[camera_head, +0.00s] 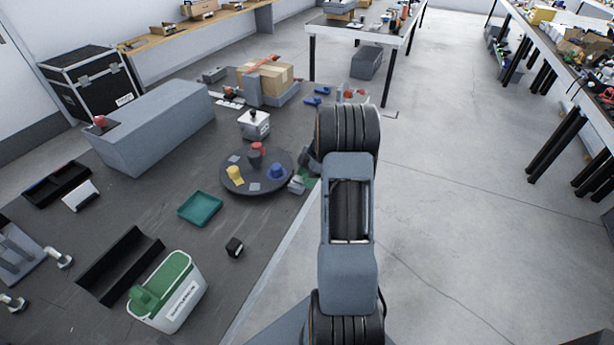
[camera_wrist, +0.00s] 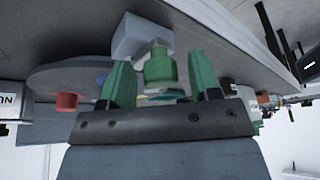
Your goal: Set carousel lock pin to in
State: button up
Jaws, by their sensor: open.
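The carousel is a dark round disc (camera_head: 271,187) on the dark bench, with yellow, blue and red pieces on it. It also shows at the left of the wrist view (camera_wrist: 70,74), which looks upside down. A green knob (camera_wrist: 160,72) on a pale grey block (camera_wrist: 138,36) beside the disc appears to be the lock pin. My gripper (camera_wrist: 160,59) is open, with one green finger on each side of the knob and gaps visible between. Contact is not visible. I cannot tell how far in the pin sits. In the head view my arm hides most of this spot.
A teal tray (camera_head: 200,208), a small black block (camera_head: 234,247) and a white bin with green lid (camera_head: 171,299) lie nearer on the bench. A grey box (camera_head: 160,125) and a white box with a black knob (camera_head: 254,125) stand farther back.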

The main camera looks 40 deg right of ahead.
jog(key=shift+c, duration=0.5)
grip_shut()
jog(key=w, duration=0.1)
jog(key=w+a+b, duration=0.1)
jog(key=w, duration=0.1)
jog(key=shift+a+f+b, duration=0.15)
jog(key=shift+a+b, duration=0.1)
jog(key=shift+b, duration=0.05)
jog(key=shift+r, duration=0.25)
grip_release()
jog(key=shift+w+a, duration=0.15)
jog(key=shift+o, duration=0.5)
jog(key=shift+f, duration=0.1)
